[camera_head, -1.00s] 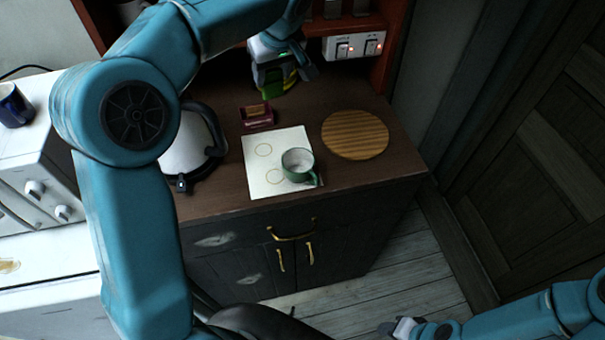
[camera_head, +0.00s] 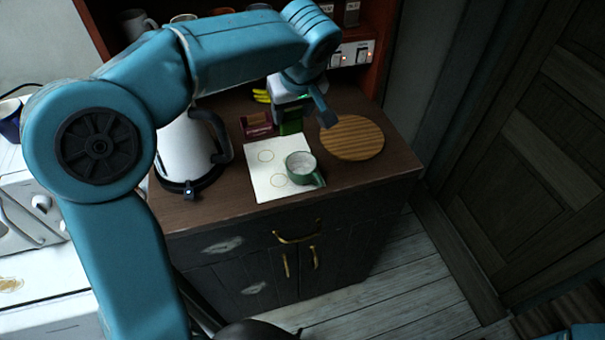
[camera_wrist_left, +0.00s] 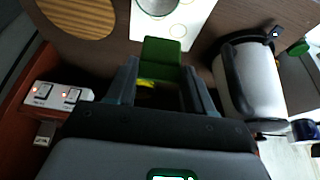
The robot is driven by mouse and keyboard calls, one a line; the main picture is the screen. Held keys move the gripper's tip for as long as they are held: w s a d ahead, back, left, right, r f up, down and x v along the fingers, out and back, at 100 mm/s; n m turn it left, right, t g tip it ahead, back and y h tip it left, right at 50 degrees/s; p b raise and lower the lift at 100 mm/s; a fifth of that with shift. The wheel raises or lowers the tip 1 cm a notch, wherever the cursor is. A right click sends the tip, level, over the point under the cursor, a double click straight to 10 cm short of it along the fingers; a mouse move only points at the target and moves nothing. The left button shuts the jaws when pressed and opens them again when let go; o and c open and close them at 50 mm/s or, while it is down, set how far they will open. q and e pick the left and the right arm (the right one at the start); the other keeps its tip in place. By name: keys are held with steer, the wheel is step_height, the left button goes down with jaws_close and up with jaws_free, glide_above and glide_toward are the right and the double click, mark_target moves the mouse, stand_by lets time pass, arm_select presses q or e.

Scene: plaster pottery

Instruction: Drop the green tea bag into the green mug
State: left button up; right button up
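The green mug (camera_head: 303,168) stands upright on a white sheet (camera_head: 266,185) on the cabinet top, its handle toward the lower right. Part of the mug also shows at the top edge of the left wrist view (camera_wrist_left: 157,6). My right gripper is out of view.
A dark red box (camera_head: 257,125) is left of the tea bag. A white kettle (camera_head: 187,150) stands at the left, and a round wooden board (camera_head: 352,138) lies at the right. Yellow pieces (camera_head: 262,96) show behind. A switch panel (camera_head: 350,54) is at the back.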

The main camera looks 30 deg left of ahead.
mark_target(294, 129)
arm_select(q)
step_height(294, 129, down, 5)
steer(key=b, duration=0.2)
steer(key=shift+w+d+r+b, duration=0.1)
steer(key=shift+w+r+b, duration=0.1)
steer(key=shift+b, duration=0.15)
steer(key=shift+f, duration=0.15)
steer(key=shift+s+d, duration=0.1)
steer(key=shift+s, duration=0.15)
steer(key=shift+o, duration=0.8)
steer(key=o, duration=0.5)
steer(key=shift+w, duration=0.1)
